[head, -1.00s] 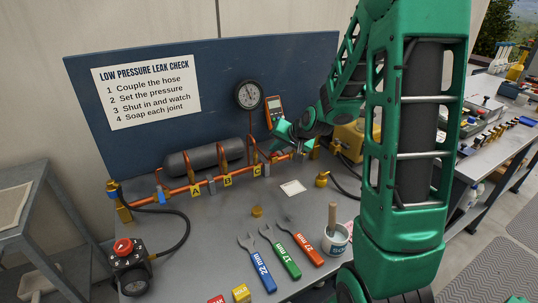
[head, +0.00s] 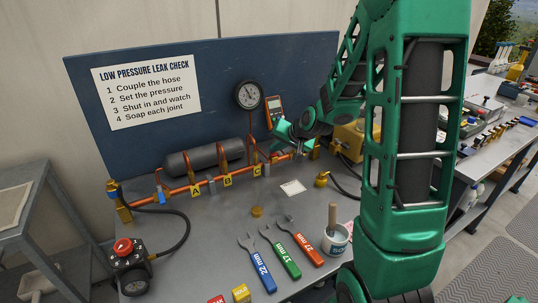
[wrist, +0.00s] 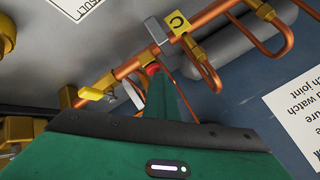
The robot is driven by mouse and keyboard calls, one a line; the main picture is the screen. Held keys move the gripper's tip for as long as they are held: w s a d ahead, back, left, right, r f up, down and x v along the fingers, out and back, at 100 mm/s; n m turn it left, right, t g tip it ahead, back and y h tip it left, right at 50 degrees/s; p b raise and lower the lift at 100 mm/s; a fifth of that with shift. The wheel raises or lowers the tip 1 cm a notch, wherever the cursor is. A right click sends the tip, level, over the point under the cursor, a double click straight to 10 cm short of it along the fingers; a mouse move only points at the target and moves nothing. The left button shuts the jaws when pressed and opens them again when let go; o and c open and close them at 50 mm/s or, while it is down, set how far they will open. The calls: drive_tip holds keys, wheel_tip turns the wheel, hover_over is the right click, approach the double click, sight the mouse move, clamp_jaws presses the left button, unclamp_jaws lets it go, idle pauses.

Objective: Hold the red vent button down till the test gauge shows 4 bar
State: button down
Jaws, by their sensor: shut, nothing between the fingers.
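The red vent button (wrist: 152,69) shows in the wrist view as a small red piece on the copper pipe, left of the C tag. The shut fingertips of my gripper (wrist: 157,80) are right at it and seem to touch it; how far it is pressed I cannot tell. In the head view my gripper (head: 298,148) is at the right end of the pipe run and hides the button. The round test gauge (head: 248,95) has a black rim and hangs on the blue board; its figures are too small to read.
The copper pipe (head: 205,184) carries tags A, B and C, with a grey cylinder (head: 205,158) behind. A yellow lever valve (wrist: 92,93) is near my fingers. A red-knobbed regulator (head: 124,247) stands front left. Spanners (head: 262,270) and a pot (head: 336,238) occupy the front.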

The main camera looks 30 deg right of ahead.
drive_tip(key=shift+r, duration=0.85)
drive_tip(key=shift+r, duration=0.1)
drive_tip(key=shift+r, duration=2.45)
idle(1.8)
drive_tip(key=shift+s, duration=0.1)
drive_tip(key=s+n+g, duration=0.1)
drive_tip(key=s+g, duration=0.8)
drive_tip(key=s, duration=2.9)
drive_tip(key=shift+a+f+n+h, duration=0.2)
drive_tip(key=shift+f+n+h, duration=0.1)
drive_tip(key=shift+f, duration=0.1)
